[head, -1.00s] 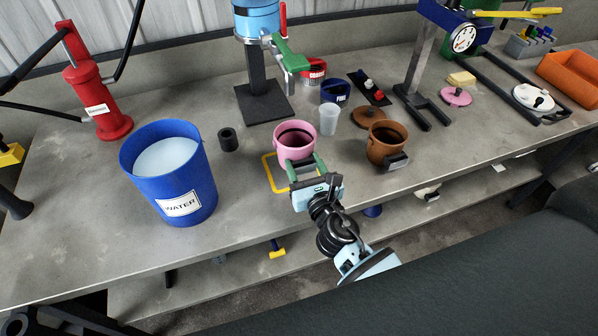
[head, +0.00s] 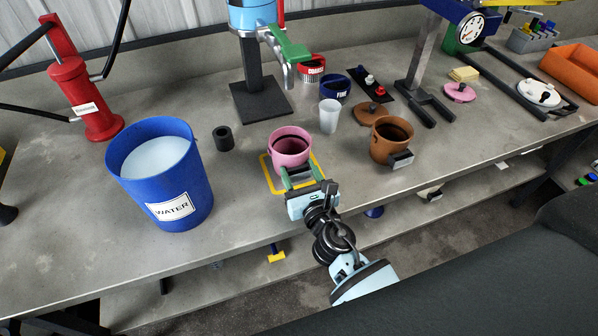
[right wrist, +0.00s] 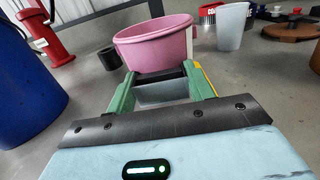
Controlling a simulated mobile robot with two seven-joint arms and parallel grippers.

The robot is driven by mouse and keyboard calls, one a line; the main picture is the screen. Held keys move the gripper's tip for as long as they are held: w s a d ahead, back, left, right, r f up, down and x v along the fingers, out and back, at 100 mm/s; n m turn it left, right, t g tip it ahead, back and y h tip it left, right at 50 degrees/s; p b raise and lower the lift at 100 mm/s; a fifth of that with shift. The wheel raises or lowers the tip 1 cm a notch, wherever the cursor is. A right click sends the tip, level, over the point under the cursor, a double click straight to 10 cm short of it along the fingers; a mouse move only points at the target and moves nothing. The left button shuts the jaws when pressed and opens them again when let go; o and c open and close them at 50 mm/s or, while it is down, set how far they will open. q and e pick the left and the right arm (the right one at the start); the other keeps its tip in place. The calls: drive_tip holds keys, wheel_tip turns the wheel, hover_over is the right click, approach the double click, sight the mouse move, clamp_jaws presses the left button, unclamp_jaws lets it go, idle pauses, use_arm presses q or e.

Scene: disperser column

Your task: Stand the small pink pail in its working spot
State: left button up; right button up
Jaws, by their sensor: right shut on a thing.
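The small pink pail (head: 289,150) is upright at the middle of the bench, in the grip of my right gripper (head: 301,174). A yellow square outline (head: 268,178) on the bench shows around the pail. The pail is over or inside it; I cannot tell whether its bottom touches the bench. In the right wrist view the pail (right wrist: 153,45) is just beyond the fingertips (right wrist: 160,82). My left gripper is not in view.
A blue water bucket (head: 165,180) stands left, with a black cylinder (head: 223,138) between. A brown pail (head: 389,143) stands right, a clear cup (head: 329,116) behind. The column's green-handled tap (head: 288,50) overhangs the back. Bare bench lies between bucket and outline.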

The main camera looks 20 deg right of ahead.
drive_tip(key=shift+f, duration=0.2)
drive_tip(key=o, duration=0.9)
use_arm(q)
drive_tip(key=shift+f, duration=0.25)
use_arm(e)
drive_tip(key=shift+o, duration=0.4)
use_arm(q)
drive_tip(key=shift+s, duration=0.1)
use_arm(e)
drive_tip(key=shift+r, duration=0.1)
drive_tip(key=shift+r, duration=0.25)
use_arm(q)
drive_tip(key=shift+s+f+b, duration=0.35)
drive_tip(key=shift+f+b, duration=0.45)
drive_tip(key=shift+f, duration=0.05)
use_arm(e)
drive_tip(key=s, duration=1.2)
drive_tip(key=shift+d+f, duration=0.15)
drive_tip(key=shift+d, duration=0.05)
